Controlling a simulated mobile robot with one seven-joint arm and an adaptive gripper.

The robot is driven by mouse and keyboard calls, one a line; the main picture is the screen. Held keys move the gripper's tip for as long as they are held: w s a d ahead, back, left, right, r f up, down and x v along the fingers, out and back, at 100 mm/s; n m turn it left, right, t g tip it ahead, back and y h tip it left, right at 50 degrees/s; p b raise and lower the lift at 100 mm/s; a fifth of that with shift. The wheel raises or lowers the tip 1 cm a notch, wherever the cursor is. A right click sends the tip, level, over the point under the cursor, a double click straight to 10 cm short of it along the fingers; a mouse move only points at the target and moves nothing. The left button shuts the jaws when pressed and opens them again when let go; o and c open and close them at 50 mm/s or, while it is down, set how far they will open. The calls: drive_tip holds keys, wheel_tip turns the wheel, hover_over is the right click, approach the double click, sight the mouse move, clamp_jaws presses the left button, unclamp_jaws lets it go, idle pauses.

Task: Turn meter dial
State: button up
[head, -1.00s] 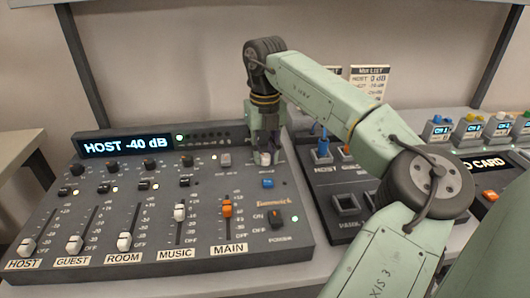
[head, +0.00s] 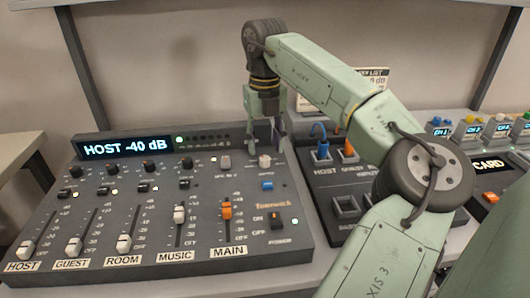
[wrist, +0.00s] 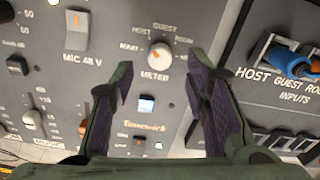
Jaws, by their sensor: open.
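The meter dial (wrist: 160,55) is a round white knob on the mixer panel, above the word METER. The labels MAIN, HOST, GUEST and ROOM are set around it in the wrist view. It also shows in the head view (head: 265,161), near the panel's upper right. My gripper (wrist: 160,78) is open and empty, its fingers apart on either side of the dial's line of sight. In the head view my gripper (head: 267,143) hangs just above the dial, clear of it. The mixer's display (head: 125,146) reads HOST -40 dB.
A blue button (head: 267,185) lies just below the dial, and a light switch (wrist: 77,32) marked MIC 48 V is to its left. To the right, the inputs box (head: 335,180) carries blue and orange plugs. Several faders line the mixer's front.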

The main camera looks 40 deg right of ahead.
sight(265, 158)
wheel_tip(265, 158, up, 8)
idle(0.8)
